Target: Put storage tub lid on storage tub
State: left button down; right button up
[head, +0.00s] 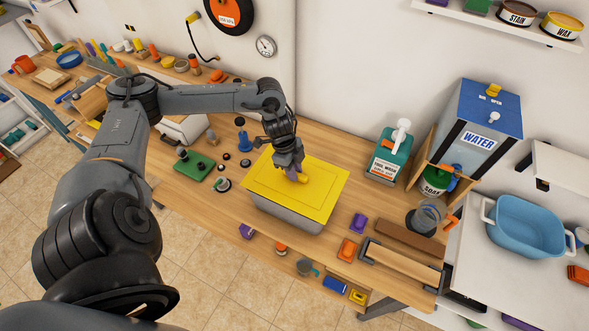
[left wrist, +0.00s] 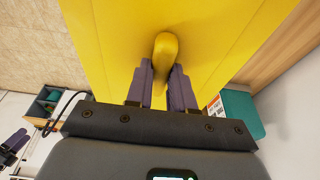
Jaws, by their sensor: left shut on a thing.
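The yellow storage tub lid (head: 317,195) lies over the top of the grey storage tub (head: 285,214) on the wooden workbench. It looks roughly level; I cannot tell whether it is seated on the rim or just above it. My left gripper (head: 298,175) is shut on the lid's raised yellow handle near the lid's middle. In the left wrist view the two purple-grey fingers of the gripper (left wrist: 161,84) stand on either side of the handle (left wrist: 165,50), and the lid (left wrist: 105,35) fills the upper part. The tub is hidden there. My right gripper is not in view.
A teal tool wash jug (head: 388,160) and a blue water tank (head: 482,118) stand to the right. A purple block (head: 358,223) and an orange block (head: 347,249) lie right of the tub. A green board (head: 195,165) with knobs lies left. A light blue basin (head: 527,228) is far right.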

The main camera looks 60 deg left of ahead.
pick_arm(q)
jog(key=shift+f, duration=0.3)
dwell(0.7)
jog(key=shift+f, duration=0.2)
dwell(0.7)
jog(key=shift+p, duration=0.55)
jog(key=c, duration=0.9)
grip_release()
jog(key=shift+r, duration=0.1)
